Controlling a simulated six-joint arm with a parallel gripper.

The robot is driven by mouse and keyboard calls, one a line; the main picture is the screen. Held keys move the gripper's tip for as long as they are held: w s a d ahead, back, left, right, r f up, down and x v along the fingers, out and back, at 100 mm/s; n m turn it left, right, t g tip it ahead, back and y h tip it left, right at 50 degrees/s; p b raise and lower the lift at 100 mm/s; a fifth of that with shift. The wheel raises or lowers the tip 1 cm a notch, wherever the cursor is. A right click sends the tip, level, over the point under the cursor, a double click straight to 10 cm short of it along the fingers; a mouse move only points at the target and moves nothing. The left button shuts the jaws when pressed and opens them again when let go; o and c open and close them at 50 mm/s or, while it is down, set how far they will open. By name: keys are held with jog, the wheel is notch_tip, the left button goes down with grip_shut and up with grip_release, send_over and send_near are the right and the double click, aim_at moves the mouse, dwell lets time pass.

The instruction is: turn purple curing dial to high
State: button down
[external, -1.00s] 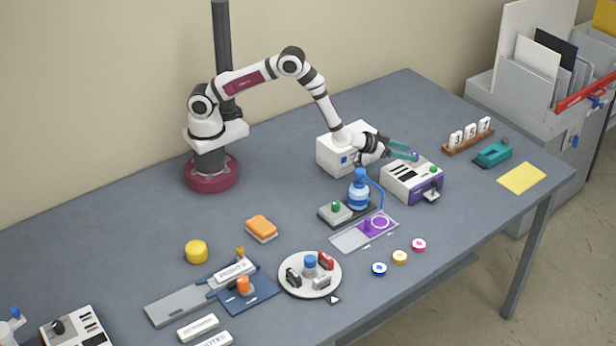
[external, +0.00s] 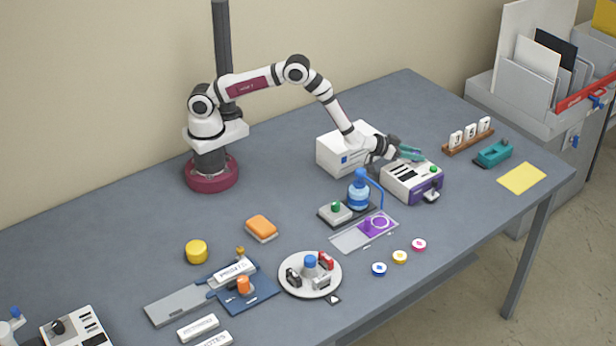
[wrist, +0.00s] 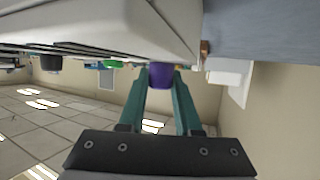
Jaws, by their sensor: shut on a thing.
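The purple curing dial (wrist: 162,75) shows in the wrist view as a purple knob between my teal fingertips. My gripper (wrist: 162,80) is shut on it. In the external view my gripper (external: 418,154) is at the back of the white and purple machine (external: 412,186), and the dial is hidden there. The machine has dark slots on top, a green button (external: 433,169) and a small lever at its front. The dial's pointer and markings cannot be made out.
A white box (external: 342,152) stands left of the machine. A blue bottle (external: 358,194) with a curved blue tube stands in front-left. A wooden rack with number tags (external: 468,137) and a teal tool (external: 494,153) lie to the right.

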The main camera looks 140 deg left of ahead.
aim_at(418, 152)
jog(key=m+t, duration=0.1)
jog(key=m+t+h, duration=0.1)
jog(key=t, duration=0.1)
jog(key=shift+s+a+r+m+h, duration=0.1)
jog(key=shift+a+m+h, duration=0.05)
jog(key=shift+m+h, duration=0.2)
jog(key=shift+m+t+h, duration=0.55)
jog(key=shift+m+t, duration=0.15)
jog(key=shift+m, duration=0.15)
jog(key=c, duration=0.6)
grip_release()
notch_tip(418, 152, up, 4)
jog(key=w+d+r, duration=0.4)
jog(key=d+r, duration=0.3)
jog(key=d, duration=0.4)
jog(key=shift+w, duration=0.4)
